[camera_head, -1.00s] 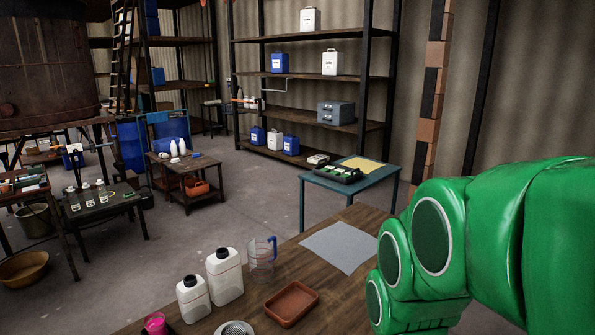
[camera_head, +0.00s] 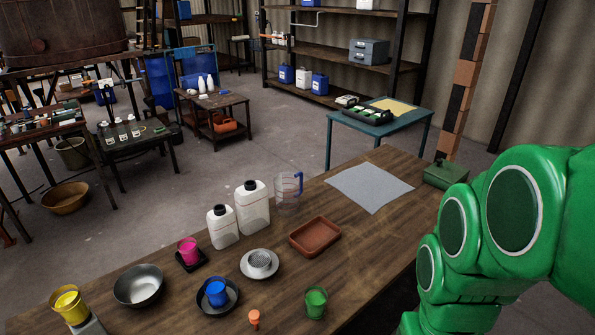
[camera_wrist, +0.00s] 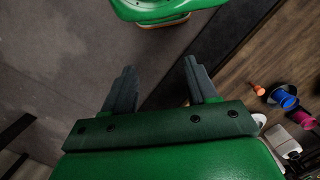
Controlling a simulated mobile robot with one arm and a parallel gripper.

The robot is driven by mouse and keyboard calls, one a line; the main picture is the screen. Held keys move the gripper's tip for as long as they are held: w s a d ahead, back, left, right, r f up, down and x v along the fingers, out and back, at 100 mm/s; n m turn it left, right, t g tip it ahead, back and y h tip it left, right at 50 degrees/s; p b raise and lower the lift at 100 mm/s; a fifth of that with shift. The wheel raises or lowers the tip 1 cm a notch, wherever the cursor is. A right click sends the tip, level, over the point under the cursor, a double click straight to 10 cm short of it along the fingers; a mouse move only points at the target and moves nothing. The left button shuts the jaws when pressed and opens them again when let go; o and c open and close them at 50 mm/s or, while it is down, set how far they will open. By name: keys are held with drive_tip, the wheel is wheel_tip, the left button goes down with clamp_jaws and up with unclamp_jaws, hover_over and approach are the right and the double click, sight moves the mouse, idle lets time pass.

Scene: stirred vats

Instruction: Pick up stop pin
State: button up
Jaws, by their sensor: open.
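A small orange peg with a wider head (camera_head: 254,318), which looks like the stop pin, stands on the near edge of the wooden table (camera_head: 385,265) in the head view. It also shows at the right of the wrist view (camera_wrist: 258,90), small and partly blurred. My gripper (camera_wrist: 158,68) is open and empty in the wrist view, its two dark fingers apart over the floor beside the table. The peg is well off to the right of the fingers. In the head view only my green arm shows at the right; the gripper is hidden.
Near the peg stand a green cup (camera_head: 316,302) and a blue cup (camera_head: 216,291) in a dark dish. A steel bowl (camera_head: 138,286), yellow cup (camera_head: 69,304), pink cup (camera_head: 188,251), white bottles (camera_head: 252,207) and brown tray (camera_head: 315,236) share the table. A grey sheet (camera_head: 369,187) lies flat.

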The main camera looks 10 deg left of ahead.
drive_tip(key=w+d+f+n+t+h, duration=0.2)
drive_tip(key=w+d+t, duration=0.15)
drive_tip(key=w, duration=0.75)
drive_tip(key=w+d+f+n+t+h, duration=0.15)
drive_tip(key=w+d, duration=0.35)
drive_tip(key=w, duration=0.5)
drive_tip(key=w+a+f+n+t+y, duration=0.1)
drive_tip(key=w+a+f+n+t, duration=0.15)
drive_tip(key=w, duration=0.45)
drive_tip(key=w+a+f+n+t+y, duration=0.2)
drive_tip(key=w+a+f+n, duration=0.15)
drive_tip(key=w, duration=0.45)
drive_tip(key=w+a+f+n+y, duration=0.3)
drive_tip(key=a+f, duration=0.1)
drive_tip(key=a, duration=0.3)
drive_tip(key=n+g+y, duration=0.6)
drive_tip(key=g+y, duration=0.2)
drive_tip(key=y, duration=0.2)
approach(255, 318)
drive_tip(key=shift+m, duration=0.25)
drive_tip(key=a+f, duration=0.2)
drive_tip(key=w+a+f, duration=0.1)
drive_tip(key=a+f, duration=0.1)
drive_tip(key=shift+w, duration=0.15)
drive_tip(key=shift+x, duration=3.85)
drive_tip(key=shift+r, duration=0.1)
drive_tip(key=shift+c, duration=0.5)
